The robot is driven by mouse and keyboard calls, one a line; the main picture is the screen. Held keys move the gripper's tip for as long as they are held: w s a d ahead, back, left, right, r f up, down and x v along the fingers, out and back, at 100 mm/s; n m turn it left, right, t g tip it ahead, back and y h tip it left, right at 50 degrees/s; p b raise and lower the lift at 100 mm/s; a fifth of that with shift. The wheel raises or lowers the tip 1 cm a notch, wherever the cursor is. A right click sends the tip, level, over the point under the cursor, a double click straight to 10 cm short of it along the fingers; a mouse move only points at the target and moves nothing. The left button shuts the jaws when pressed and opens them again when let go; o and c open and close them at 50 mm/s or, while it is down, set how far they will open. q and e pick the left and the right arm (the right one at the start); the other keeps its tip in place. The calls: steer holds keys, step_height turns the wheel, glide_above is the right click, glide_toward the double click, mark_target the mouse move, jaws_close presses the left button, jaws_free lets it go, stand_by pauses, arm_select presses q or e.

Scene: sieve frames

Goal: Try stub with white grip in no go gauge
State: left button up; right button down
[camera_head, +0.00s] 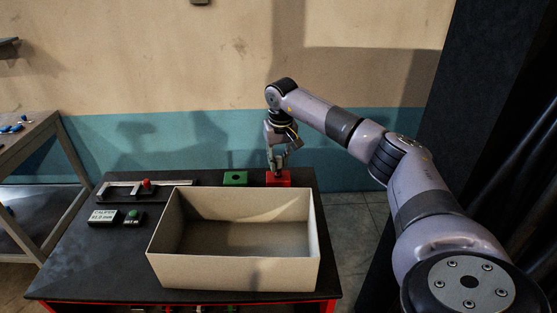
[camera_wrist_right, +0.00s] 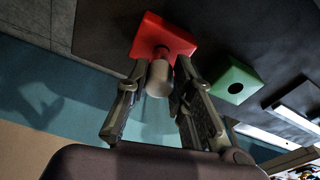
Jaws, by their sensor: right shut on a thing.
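The right gripper (camera_head: 278,164) is shut on the stub with white grip (camera_wrist_right: 158,78), which shows as a pale cylinder between the fingers in the wrist view. The gripper points down over the red gauge block (camera_head: 285,180) at the back right of the table. In the wrist view the stub's dark end meets the red block (camera_wrist_right: 150,30) at its middle; how deep it sits cannot be told. My left gripper is not in view.
A large open cardboard box (camera_head: 233,275) fills the front of the black table (camera_head: 75,265) and looks empty. At the left lie a caliper-like bar with a red knob (camera_head: 146,184), a white label block (camera_head: 103,216) and a green-topped piece (camera_head: 133,216). A side table stands far left.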

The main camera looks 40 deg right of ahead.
stand_by(0.7)
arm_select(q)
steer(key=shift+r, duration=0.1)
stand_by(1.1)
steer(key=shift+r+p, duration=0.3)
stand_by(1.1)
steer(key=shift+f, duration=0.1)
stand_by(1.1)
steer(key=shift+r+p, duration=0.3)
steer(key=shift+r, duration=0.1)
